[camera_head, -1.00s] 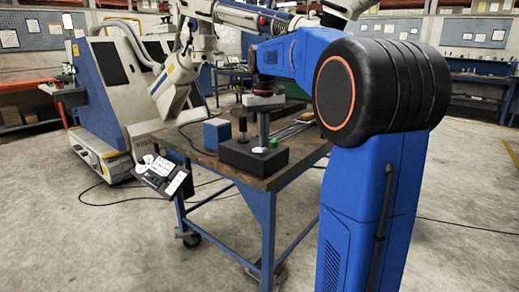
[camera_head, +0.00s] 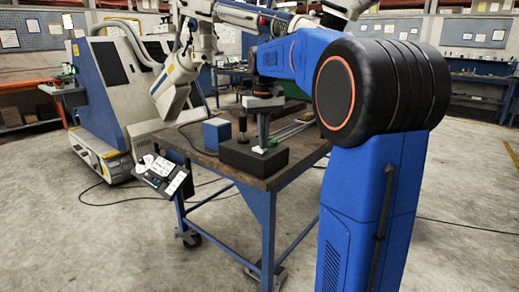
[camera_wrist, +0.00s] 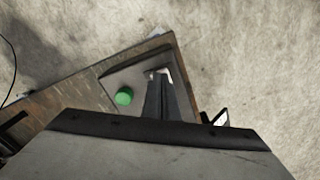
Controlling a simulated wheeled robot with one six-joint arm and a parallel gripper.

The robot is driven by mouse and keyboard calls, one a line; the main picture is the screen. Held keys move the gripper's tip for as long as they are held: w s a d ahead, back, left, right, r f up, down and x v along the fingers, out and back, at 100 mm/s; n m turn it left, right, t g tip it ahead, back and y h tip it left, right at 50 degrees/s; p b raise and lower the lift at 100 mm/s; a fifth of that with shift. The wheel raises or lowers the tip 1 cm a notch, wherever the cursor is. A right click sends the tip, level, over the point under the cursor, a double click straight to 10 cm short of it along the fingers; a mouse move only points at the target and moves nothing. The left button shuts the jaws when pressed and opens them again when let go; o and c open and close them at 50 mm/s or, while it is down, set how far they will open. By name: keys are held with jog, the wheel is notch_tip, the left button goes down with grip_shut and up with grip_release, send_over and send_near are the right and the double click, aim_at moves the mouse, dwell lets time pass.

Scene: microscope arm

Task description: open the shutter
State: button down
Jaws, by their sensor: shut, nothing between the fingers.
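A dark box (camera_head: 238,157) stands on the workbench, with an upright black knob (camera_head: 242,130) on its left part. No part is clearly recognisable as the shutter. My gripper (camera_head: 262,140) points down at the top of this box, fingers shut and empty. In the wrist view my gripper (camera_wrist: 163,78) reaches the box's top surface (camera_wrist: 125,73). A small pale bracket-like piece (camera_wrist: 158,72) lies right at the fingertips; I cannot tell whether they touch it. A round green button (camera_wrist: 124,96) sits to the left of the fingers. My gripper body hides the lower picture.
The workbench (camera_head: 200,158) has a blue box (camera_head: 217,134) left of the dark box. A tilted control panel (camera_head: 160,175) hangs at its left corner. A white robot arm (camera_head: 178,75) and a blue-and-white machine (camera_head: 100,70) stand behind. Floor in front is clear.

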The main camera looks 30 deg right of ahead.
notch_tip(320, 180, up, 7)
jog(key=shift+f, duration=0.2)
dwell(0.6)
dwell(0.5)
jog(key=s+a+f+t, duration=0.1)
jog(key=s+a+f, duration=0.4)
jog(key=s, duration=0.5)
jog(key=s+a+f+n+t, duration=0.1)
jog(key=s+a+f, duration=0.4)
jog(key=s+f, duration=0.5)
jog(key=s+a+f+n+t, duration=0.1)
jog(key=s+a+f+t, duration=0.1)
jog(key=s+a+f, duration=0.3)
jog(key=s+f, duration=0.3)
jog(key=s, duration=0.2)
jog(key=shift+s+a+f+t, duration=0.15)
jog(key=shift+a+f+t, duration=0.1)
jog(key=shift+a+t, duration=0.15)
jog(key=shift+r, duration=0.1)
